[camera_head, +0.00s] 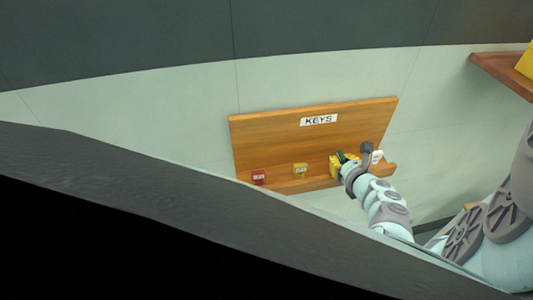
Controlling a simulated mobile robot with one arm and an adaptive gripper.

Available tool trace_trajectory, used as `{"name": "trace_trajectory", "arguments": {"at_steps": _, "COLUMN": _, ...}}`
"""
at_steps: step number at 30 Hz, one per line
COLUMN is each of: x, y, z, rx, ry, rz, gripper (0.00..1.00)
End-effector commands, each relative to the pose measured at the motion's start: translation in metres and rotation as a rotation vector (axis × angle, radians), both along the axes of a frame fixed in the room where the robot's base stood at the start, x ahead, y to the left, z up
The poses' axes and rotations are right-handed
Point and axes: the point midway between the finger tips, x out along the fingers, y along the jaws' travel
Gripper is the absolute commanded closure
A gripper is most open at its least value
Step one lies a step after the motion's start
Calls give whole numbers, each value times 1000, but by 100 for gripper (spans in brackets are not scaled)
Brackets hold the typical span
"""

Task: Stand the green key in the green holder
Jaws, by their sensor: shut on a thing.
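A small wooden key board (270,130) with a "KEYS" label is on the pale wall. My gripper (342,162) is at the board's lower shelf, right of its middle, seen from behind my arm. It is shut, and a dark green piece, which I take to be the green key (343,157), shows between yellow parts at its tip. My wrist and gripper hide most of the key. I cannot make out the green holder separately, nor whether the key touches it or stands upright.
A red holder (258,177) and a yellow holder (300,170) sit on the shelf to the left of my gripper. A white item (377,157) is close on its right. A brown wall shelf (503,74) with a yellow object (526,63) is at upper right. A dark slanted surface fills the lower left.

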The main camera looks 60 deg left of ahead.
Motion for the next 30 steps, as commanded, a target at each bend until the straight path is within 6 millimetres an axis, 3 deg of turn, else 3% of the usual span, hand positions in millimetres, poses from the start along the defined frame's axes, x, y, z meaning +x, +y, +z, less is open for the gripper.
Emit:
{"name": "trace_trajectory", "arguments": {"at_steps": 1, "x": -1, "y": -5, "z": -8, "rx": -20, "ry": 3, "rz": -3, "gripper": 100}}
{"name": "trace_trajectory", "arguments": {"at_steps": 30, "x": -4, "y": -10, "z": -10, "rx": -25, "ry": 8, "rz": -8, "gripper": 100}}
